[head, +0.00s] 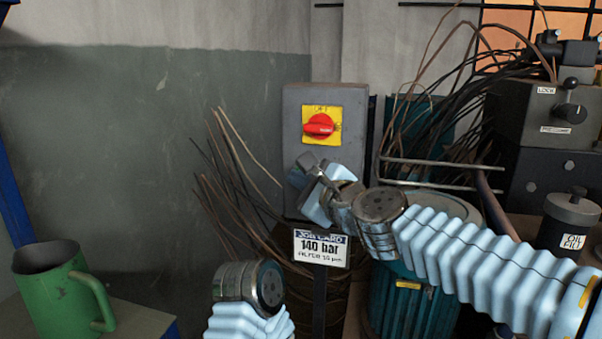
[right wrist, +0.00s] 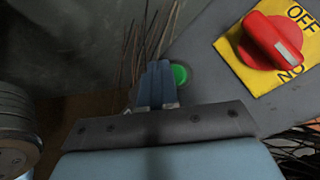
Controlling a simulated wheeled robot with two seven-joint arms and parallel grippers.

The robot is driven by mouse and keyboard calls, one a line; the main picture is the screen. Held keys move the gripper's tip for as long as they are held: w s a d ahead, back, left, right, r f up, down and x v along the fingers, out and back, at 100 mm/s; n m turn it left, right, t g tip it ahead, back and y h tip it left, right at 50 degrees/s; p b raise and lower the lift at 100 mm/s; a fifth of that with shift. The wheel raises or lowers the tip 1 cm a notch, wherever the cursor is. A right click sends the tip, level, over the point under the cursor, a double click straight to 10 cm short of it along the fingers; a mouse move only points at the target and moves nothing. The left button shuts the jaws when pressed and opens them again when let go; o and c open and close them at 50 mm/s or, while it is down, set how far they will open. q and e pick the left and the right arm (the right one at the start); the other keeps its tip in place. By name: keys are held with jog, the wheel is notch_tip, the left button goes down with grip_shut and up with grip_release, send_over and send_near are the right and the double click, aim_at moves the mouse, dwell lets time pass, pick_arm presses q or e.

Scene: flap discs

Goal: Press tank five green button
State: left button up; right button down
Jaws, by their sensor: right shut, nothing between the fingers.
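A green button (right wrist: 180,74) sits on the grey switch box (right wrist: 215,85), seen in the right wrist view. In the head view, that box (head: 295,105) stands against the wall, and my right gripper hides the button. My right gripper (head: 308,163) is in front of the box's lower left part. In the right wrist view, its shut fingers (right wrist: 157,66) are empty, with the tips just left of the button and overlapping its edge. I cannot tell whether they touch it. No tank five label is readable. My left gripper is out of view.
A red rotary switch (head: 319,124) on a yellow plate is above the gripper. Thin brown rods (head: 228,185) stand left of the box. A job card (head: 321,248) reads 140 bar. A green mug (head: 50,295) stands at lower left.

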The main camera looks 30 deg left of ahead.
jog(key=shift+w+a, duration=0.1)
jog(key=shift+w, duration=0.2)
jog(key=shift+w+a+p, duration=0.1)
jog(key=shift+w+p, duration=0.2)
jog(key=shift+w, duration=0.15)
dwell(0.7)
jog(key=shift+s+d+b, duration=0.25)
jog(key=shift+s+b, duration=0.05)
jog(key=shift+s, duration=0.5)
jog(key=shift+s, duration=0.1)
jog(key=s, duration=0.2)
jog(key=s+d+b, duration=0.1)
jog(key=s, duration=0.1)
jog(key=shift+s, duration=0.4)
dwell(0.7)
